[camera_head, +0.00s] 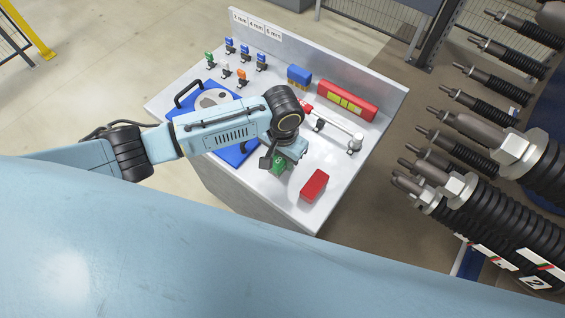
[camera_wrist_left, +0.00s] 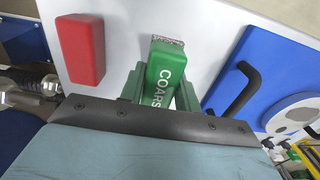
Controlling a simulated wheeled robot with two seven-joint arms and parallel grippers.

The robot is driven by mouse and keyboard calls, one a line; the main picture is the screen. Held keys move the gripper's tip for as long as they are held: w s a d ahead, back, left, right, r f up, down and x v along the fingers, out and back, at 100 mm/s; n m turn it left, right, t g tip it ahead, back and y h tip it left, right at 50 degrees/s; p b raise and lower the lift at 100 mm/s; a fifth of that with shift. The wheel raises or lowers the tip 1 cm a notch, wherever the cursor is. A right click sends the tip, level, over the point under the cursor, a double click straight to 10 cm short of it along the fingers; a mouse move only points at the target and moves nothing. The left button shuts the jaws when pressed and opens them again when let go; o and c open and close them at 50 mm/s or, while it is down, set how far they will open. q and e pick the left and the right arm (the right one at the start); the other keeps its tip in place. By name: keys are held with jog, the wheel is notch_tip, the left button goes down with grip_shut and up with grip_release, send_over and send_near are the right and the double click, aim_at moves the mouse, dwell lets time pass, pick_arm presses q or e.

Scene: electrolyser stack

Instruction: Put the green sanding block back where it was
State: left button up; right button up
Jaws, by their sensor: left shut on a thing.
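The green sanding block (camera_head: 280,166) is at the tip of my left gripper (camera_head: 272,162), over the near part of the white bench top. In the left wrist view the green block (camera_wrist_left: 163,76) shows the letters "COARS" and a grey gritty edge at its far end. The jaws of my left gripper (camera_wrist_left: 160,88) are shut on it, one on each side. I cannot tell whether the block touches the bench top. My right gripper is not in view.
A red block (camera_head: 314,185) lies right of the green block. A blue board (camera_head: 238,153) with a black handle lies left. A blue block (camera_head: 299,76), a red case (camera_head: 348,101) and small coloured fittings stand farther back. Bare bench top (camera_head: 290,205) lies near the front edge.

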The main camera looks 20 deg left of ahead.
aim_at(283, 164)
pick_arm(q)
notch_tip(283, 164, down, 3)
jog(key=shift+f+b, duration=0.1)
jog(key=shift+b, duration=0.2)
jog(key=o, duration=0.9)
jog(key=shift+o, duration=0.2)
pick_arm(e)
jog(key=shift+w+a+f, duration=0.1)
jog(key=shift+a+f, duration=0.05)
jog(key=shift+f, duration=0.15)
pick_arm(q)
notch_tip(283, 164, up, 12)
jog(key=shift+r+p, duration=0.1)
jog(key=shift+p, duration=1)
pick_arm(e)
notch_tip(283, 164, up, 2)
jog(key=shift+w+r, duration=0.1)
